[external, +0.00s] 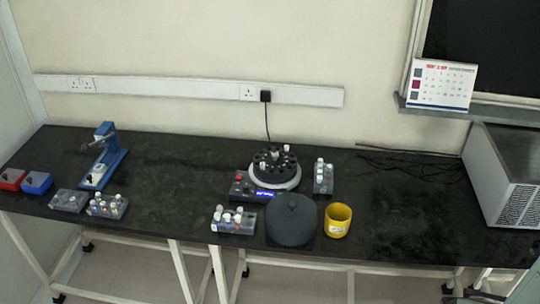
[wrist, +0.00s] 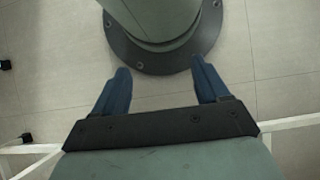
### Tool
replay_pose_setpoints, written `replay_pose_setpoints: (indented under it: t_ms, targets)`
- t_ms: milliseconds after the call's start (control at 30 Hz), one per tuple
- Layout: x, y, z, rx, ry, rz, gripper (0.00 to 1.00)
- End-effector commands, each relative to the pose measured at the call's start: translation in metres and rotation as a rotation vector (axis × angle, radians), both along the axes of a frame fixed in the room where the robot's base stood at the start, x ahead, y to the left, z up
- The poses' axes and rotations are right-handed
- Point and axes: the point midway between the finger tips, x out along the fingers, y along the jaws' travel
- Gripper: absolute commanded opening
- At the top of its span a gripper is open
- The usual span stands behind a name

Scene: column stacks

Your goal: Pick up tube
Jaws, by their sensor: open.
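Several white-capped tubes show in the external view. Some stand in a grey rack (external: 233,227) at the front middle of the black bench, others in a rack (external: 323,187) right of the centrifuge (external: 275,182). More are in two racks on the left, one (external: 107,210) with several tubes and one (external: 70,203) beside it. The open centrifuge rotor has a few white caps in it. In the wrist view my gripper (wrist: 160,66) is open, its two blue fingers apart with nothing between them. It points at the tiled floor and my base, away from the tubes.
A dark round lid (external: 292,222) and a yellow cup (external: 338,220) stand in front of the centrifuge. A blue stand (external: 104,160), red box (external: 11,180) and blue box (external: 37,183) are at left. A large grey unit (external: 505,180) stands at right. The bench right of the cup is clear.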

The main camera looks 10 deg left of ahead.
Motion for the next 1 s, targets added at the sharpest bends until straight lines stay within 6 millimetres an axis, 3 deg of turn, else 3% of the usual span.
replay_pose_setpoints:
  t_ms: [267,567,767,1000]
  targets:
    - [0.000,0.000,0.000,-0.001,0.000,0.002,0.50]
    - [0.006,0.002,-0.002,0.001,-0.011,0.019,0.50]
    - [0.049,0.022,-0.014,0.022,-0.089,0.146,0.50]
    - [0.120,0.074,-0.026,0.069,-0.229,0.381,0.50]
